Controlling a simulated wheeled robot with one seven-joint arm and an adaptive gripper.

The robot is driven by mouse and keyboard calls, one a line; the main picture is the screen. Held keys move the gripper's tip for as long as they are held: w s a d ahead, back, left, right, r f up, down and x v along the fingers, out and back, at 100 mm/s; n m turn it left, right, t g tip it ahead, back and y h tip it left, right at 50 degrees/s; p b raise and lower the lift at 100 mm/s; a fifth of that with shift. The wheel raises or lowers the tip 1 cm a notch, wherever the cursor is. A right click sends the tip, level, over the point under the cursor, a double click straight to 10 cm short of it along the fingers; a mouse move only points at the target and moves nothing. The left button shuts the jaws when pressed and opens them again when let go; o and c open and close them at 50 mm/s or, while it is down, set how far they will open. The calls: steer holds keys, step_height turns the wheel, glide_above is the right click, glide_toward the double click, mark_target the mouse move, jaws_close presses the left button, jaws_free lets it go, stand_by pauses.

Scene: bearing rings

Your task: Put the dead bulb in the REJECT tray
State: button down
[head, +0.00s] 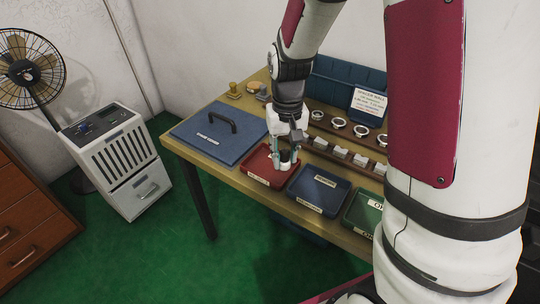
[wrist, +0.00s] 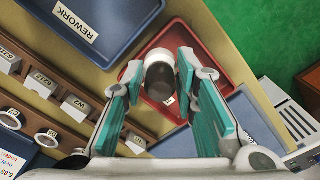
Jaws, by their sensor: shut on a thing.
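My gripper (head: 287,160) points down over the red tray (head: 262,178) near the table's front edge. In the wrist view, its teal-padded fingers (wrist: 160,85) are shut on a rounded pale piece with a dark part (wrist: 158,55). I cannot tell whether this piece is a bulb. The red tray shows behind it in the wrist view (wrist: 196,33). The tray's label is too small to read, so I cannot confirm that it says REJECT. The gap between the piece and the tray floor is unclear.
A blue tray marked REWORK (wrist: 110,15) adjoins the red one; a green tray (head: 352,216) lies further right. A blue panel with a handle (head: 195,140) lies left. Behind are racks with several rings (head: 339,122) and grey blocks (head: 340,152).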

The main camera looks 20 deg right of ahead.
steer(key=w, duration=0.1)
steer(key=w+a, duration=0.1)
steer(key=w, duration=0.1)
steer(key=w+a, duration=0.1)
steer(key=shift+w+f, duration=0.25)
steer(key=shift+w, duration=0.1)
steer(key=shift+f+b, duration=0.7)
steer(key=shift+f, duration=1)
steer(key=shift+f, duration=0.1)
steer(key=c, duration=1.3)
jaws_free()
steer(key=shift+f, duration=0.1)
step_height(320, 180, up, 12)
steer(key=p, duration=0.2)
steer(key=shift+r+p, duration=0.25)
steer(key=shift+p, duration=0.1)
